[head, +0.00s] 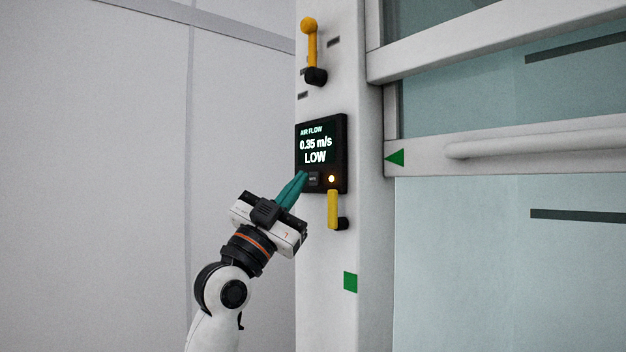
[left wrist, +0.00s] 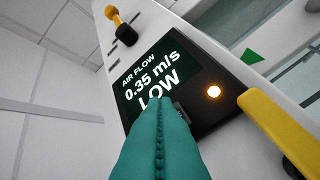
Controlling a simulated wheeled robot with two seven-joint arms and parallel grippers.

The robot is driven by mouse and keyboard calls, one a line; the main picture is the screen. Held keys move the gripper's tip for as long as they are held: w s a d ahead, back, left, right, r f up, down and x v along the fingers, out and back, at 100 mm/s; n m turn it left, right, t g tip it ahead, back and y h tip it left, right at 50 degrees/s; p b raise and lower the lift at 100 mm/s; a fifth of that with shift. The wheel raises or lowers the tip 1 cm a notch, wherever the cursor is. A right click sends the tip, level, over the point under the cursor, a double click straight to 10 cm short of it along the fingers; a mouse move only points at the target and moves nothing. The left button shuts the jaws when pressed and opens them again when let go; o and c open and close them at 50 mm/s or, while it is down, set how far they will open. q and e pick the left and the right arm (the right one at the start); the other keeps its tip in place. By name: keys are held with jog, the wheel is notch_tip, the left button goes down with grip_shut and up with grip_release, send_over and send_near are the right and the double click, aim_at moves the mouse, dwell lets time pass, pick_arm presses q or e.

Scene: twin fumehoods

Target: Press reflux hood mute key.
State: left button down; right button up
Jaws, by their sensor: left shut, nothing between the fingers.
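The air flow monitor (head: 339,152) is a black panel on the white hood post, reading "AIR FLOW 0.35 m/s LOW". It also shows in the left wrist view (left wrist: 196,112). The small dark mute key (head: 313,179) sits low on the panel, left of a lit amber lamp (head: 331,179). My left gripper (head: 304,174) has its teal fingers shut and empty, tips at the panel's lower left, beside the key. In the left wrist view the fingers (left wrist: 162,135) cover most of the key; I cannot tell whether they touch it. My right gripper is not in view.
A yellow handle (head: 333,208) hangs just below the panel, and another yellow-knobbed valve (head: 310,42) is above it. The glass sash with its rail (head: 540,140) is to the right. A plain pale wall (head: 100,180) fills the left, with free room before it.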

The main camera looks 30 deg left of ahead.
pick_arm(q)
jog(key=shift+w+d, duration=0.15)
jog(key=shift+w, duration=0.15)
jog(key=shift+w+d, duration=0.1)
jog(key=shift+w, duration=0.2)
dwell(0.6)
jog(key=shift+s, duration=0.1)
jog(key=shift+s+a, duration=0.25)
jog(key=shift+s, duration=0.3)
dwell(0.3)
jog(key=s, duration=0.1)
jog(key=s+a+b, duration=0.1)
jog(key=s, duration=0.1)
jog(key=s+a, duration=0.1)
jog(key=shift+s, duration=0.3)
dwell(0.8)
